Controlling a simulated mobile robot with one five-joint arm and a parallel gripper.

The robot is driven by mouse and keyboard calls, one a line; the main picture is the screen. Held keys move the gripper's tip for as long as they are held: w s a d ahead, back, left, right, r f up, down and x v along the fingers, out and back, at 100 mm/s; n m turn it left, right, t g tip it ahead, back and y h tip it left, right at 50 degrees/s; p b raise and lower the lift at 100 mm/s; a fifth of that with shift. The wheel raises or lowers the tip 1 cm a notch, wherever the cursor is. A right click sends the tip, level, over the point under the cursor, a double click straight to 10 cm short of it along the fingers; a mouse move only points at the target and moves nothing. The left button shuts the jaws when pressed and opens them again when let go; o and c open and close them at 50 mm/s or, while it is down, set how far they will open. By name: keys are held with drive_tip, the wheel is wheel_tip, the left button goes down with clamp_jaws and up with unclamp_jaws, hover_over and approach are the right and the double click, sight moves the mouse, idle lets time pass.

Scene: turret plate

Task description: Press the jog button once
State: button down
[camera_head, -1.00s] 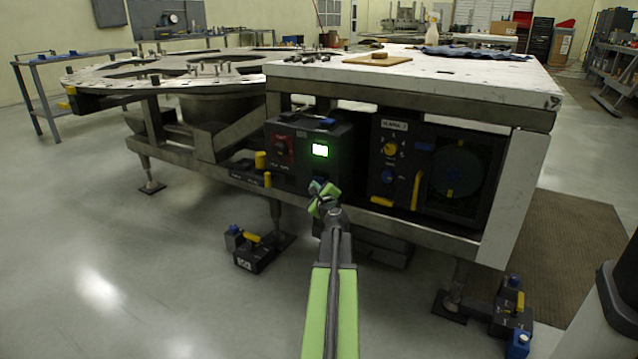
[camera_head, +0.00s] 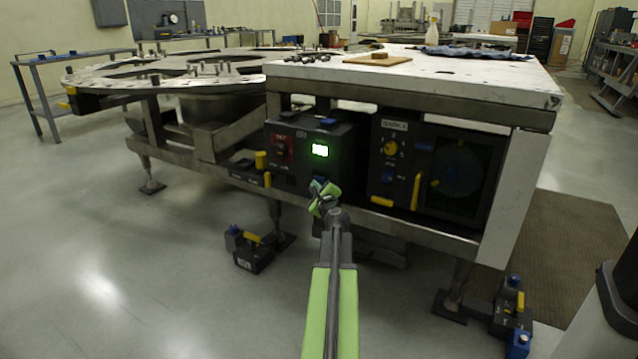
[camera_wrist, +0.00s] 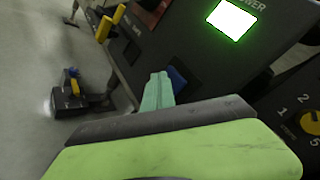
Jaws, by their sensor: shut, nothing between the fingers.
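The dark control box (camera_head: 285,165) under the white-topped table carries a bright green-lit screen (camera_head: 320,150) and a red panel (camera_head: 281,147). My gripper (camera_head: 318,190) is in front of the lower part of this box, below the screen. In the wrist view its pale green fingers (camera_wrist: 157,91) are shut and empty, pointing at the box face. A blue button (camera_wrist: 178,79) shows just right of the fingertips, partly hidden by them. I cannot read a jog label on it, nor tell whether the fingers touch it.
To the right, a second panel has a yellow knob (camera_head: 390,147), a blue knob (camera_head: 388,177) and a yellow handle (camera_head: 416,191). Yellow parts (camera_head: 261,160) stick out left of the box. A steel rail (camera_head: 400,222) runs below.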

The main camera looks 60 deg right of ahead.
drive_tip(key=shift+a, duration=0.85)
drive_tip(key=a, duration=0.5)
idle(0.5)
